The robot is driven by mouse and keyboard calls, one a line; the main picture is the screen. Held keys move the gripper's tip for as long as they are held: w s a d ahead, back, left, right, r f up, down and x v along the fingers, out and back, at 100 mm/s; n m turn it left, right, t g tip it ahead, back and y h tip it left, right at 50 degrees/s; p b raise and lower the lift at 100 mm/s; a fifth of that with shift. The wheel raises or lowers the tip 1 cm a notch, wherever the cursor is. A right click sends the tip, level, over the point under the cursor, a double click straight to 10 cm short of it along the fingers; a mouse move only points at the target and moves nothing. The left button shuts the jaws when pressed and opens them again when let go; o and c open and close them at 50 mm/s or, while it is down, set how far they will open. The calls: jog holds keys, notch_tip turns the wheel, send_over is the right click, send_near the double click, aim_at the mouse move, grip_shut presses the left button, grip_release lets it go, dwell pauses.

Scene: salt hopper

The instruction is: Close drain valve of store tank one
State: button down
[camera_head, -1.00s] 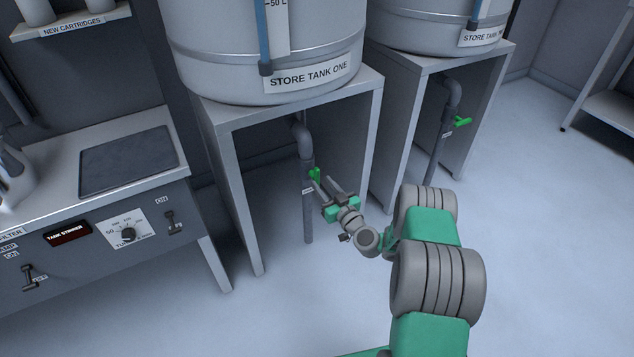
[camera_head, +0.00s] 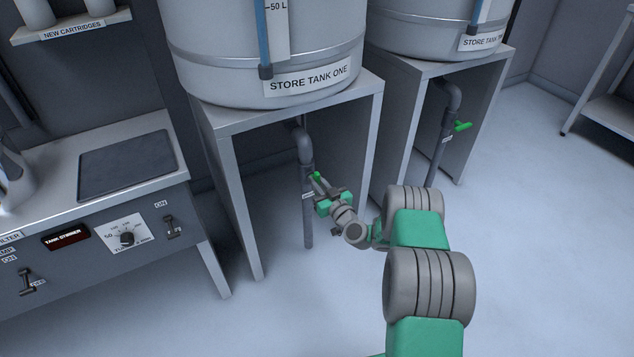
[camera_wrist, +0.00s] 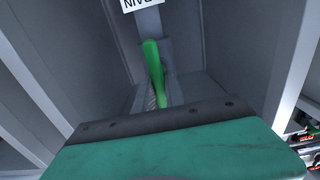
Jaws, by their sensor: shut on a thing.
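Store tank one (camera_head: 262,50) stands on a grey stand, with its name on a white label. A grey drain pipe (camera_head: 307,215) bends down beneath it. A green valve handle (camera_head: 316,177) sits on this pipe and points out from it, down and to the right. My gripper (camera_head: 323,190) is at the handle and shut on it. In the wrist view the green handle (camera_wrist: 153,65) runs down to the gripper's dark front edge, below a partly cut-off label. The fingertips are hard to make out there, and the handle's lower end is hidden.
The stand's side panels (camera_head: 362,140) flank the pipe. To the right, a second store tank (camera_head: 425,25) has its own green valve handle (camera_head: 461,126), sticking out sideways. A control bench (camera_head: 100,225) stands at the left. The floor in front is clear.

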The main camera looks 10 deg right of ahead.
jog(key=shift+m, duration=0.3)
dwell(0.4)
jog(key=m+b, duration=0.2)
jog(key=m, duration=0.1)
jog(key=shift+w+d+f+m, duration=0.1)
jog(key=shift+d+f+m, duration=0.1)
jog(key=shift+m, duration=0.1)
jog(key=m+b, duration=0.2)
jog(key=m, duration=0.2)
jog(key=shift+d, duration=0.15)
jog(key=m, duration=0.5)
jog(key=shift+d+f+b, duration=0.1)
jog(key=shift+f+b, duration=0.05)
jog(key=shift+b, duration=0.2)
jog(key=m, duration=0.4)
jog(key=shift+f, duration=0.15)
jog(key=c, duration=1.4)
grip_release()
jog(key=shift+w, duration=0.1)
jog(key=shift+d, duration=0.1)
